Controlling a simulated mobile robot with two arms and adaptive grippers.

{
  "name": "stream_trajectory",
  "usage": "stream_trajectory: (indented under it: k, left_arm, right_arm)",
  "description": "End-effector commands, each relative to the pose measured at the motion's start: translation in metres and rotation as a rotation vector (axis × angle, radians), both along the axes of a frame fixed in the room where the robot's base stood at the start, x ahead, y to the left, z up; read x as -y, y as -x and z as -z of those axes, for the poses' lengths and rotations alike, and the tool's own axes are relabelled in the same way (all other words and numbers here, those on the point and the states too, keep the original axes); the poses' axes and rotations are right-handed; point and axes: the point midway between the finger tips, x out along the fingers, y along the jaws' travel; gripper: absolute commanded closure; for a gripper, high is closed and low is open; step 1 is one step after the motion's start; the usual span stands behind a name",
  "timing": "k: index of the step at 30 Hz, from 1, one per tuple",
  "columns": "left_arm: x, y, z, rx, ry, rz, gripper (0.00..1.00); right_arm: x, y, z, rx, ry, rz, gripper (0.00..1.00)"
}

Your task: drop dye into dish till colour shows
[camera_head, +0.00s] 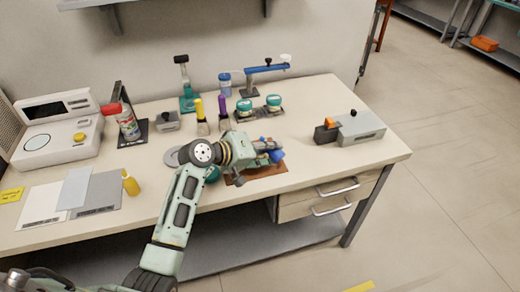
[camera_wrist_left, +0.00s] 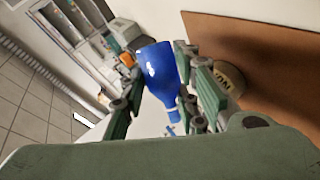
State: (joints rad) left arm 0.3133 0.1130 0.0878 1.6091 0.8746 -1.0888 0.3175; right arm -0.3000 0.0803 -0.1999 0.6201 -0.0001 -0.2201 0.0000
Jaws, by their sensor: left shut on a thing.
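My left gripper (camera_head: 268,149) is above the brown mat (camera_head: 262,173) near the front of the bench. It is shut on a blue dropper bottle (camera_head: 277,157). In the left wrist view the blue bottle (camera_wrist_left: 158,72) lies between the green fingers, with its narrow end toward the palm. A pale round piece with dark lettering (camera_wrist_left: 229,76) sits at the edge of the brown mat (camera_wrist_left: 265,60), beside the right-hand finger. I cannot tell whether it is the dish. My arm and gripper cover much of the mat in the head view. No right gripper shows.
A grey device with an orange part (camera_head: 350,130) stands to the right. A stand with two teal-banded jars (camera_head: 259,107) and yellow- and purple-topped bottles (camera_head: 200,117) are behind the gripper. A yellow bottle (camera_head: 131,184) is left of my arm. The bench's right front corner is clear.

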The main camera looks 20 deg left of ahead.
Motion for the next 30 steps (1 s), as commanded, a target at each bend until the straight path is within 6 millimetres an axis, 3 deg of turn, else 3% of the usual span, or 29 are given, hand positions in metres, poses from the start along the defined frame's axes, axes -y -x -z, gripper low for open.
stream_trajectory:
  k: [30]
  left_arm:
    - [-0.0002, -0.0003, -0.0031, -0.029, 0.054, 0.0, 0.98]
  right_arm:
    - [0.0, 0.0001, -0.0054, 0.0, 0.0, 0.0, 0.6]
